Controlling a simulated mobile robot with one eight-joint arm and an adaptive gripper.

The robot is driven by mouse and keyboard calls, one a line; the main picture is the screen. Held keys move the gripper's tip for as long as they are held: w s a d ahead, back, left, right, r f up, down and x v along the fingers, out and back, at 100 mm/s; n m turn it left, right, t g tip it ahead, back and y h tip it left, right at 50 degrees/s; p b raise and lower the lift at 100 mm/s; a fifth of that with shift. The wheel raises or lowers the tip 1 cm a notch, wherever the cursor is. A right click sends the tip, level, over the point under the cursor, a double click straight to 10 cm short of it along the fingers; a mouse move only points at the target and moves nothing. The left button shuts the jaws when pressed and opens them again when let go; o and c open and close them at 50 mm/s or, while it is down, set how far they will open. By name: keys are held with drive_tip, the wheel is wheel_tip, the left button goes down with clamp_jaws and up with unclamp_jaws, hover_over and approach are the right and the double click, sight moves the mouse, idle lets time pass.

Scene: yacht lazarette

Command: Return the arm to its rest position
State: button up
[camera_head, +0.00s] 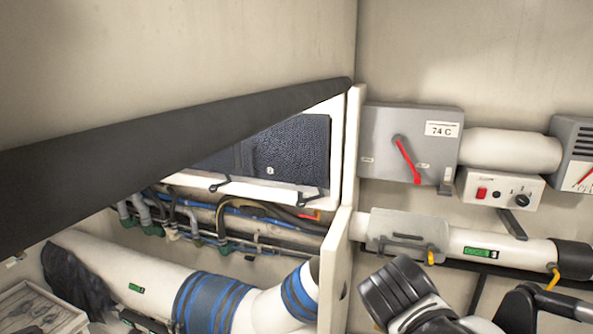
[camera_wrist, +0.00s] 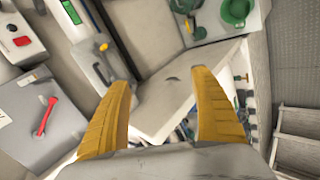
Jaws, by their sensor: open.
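My gripper (camera_wrist: 161,78) shows in the wrist view as two yellow ribbed fingers spread wide apart. Nothing is between the fingers; they are in front of a pale panel (camera_wrist: 165,105). Part of my arm (camera_head: 405,295) shows at the lower right of the head view, beside the white partition edge. I cannot make out the gripper fingers in the head view.
A grey box (camera_head: 380,120) with a red lever (camera_head: 407,160) is on the back wall; the lever also shows in the wrist view (camera_wrist: 47,115). A switch panel (camera_head: 500,190) sits below right. A dark padded rail (camera_head: 180,150) crosses the left. Pipes and hoses (camera_head: 240,225) fill the lower left.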

drive_tip(key=s+f+m+y, duration=0.4)
drive_tip(key=s+m, duration=0.7)
drive_tip(key=s, duration=0.1)
wheel_tip(320, 180, down, 30)
drive_tip(key=b, duration=3)
drive_tip(key=shift+w+r+g, duration=0.25)
drive_tip(key=shift+g, duration=0.15)
